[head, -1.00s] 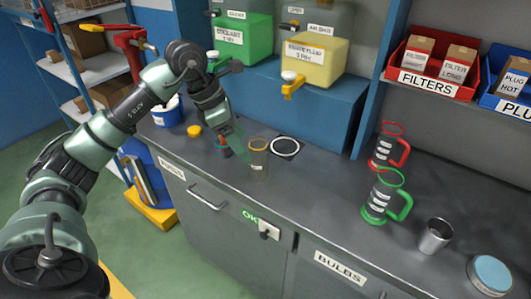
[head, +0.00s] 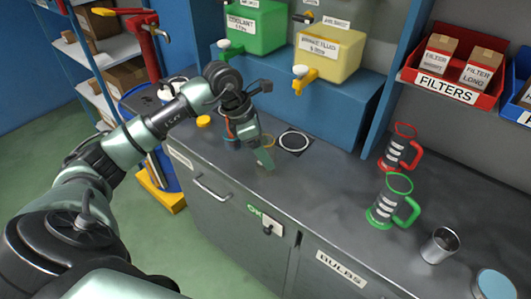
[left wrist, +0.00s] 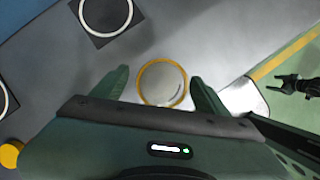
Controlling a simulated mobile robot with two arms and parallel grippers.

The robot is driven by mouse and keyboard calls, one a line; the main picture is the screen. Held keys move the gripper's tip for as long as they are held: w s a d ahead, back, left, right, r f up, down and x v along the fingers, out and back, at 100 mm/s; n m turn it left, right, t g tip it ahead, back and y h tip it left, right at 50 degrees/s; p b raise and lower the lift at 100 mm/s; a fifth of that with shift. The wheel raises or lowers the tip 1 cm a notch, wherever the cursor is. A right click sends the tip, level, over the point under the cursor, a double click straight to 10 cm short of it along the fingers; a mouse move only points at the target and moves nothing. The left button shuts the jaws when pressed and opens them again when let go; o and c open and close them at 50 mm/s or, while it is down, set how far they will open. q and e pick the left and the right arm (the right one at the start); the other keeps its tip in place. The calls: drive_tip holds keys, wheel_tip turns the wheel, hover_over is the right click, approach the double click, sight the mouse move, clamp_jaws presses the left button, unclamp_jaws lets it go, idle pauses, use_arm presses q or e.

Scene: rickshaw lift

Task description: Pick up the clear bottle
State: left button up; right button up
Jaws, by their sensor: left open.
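The clear bottle is a see-through cylinder with an orange rim, standing on the grey workbench (head: 340,190). In the left wrist view the bottle (left wrist: 162,84) is seen from above, between the two green fingers. My left gripper (head: 262,158) is open and points down at it, with a finger on either side; whether either touches is unclear. A small dark gripper, apparently my right gripper (left wrist: 284,84), shows at the wrist view's right edge, jaws apart.
A white ring (head: 294,141) on a dark pad lies just beside the bottle. A yellow cap (head: 203,121) is to the left. A red jug (head: 400,147), green jug (head: 390,201) and metal cup (head: 440,246) stand to the right. Dispensers stand on a blue shelf behind.

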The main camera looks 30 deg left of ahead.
use_arm(q)
drive_tip(key=shift+f, duration=0.1)
drive_tip(key=c, duration=1.4)
drive_tip(key=shift+c, duration=0.2)
use_arm(e)
drive_tip(key=shift+w+d, duration=0.2)
drive_tip(key=shift+w, duration=0.2)
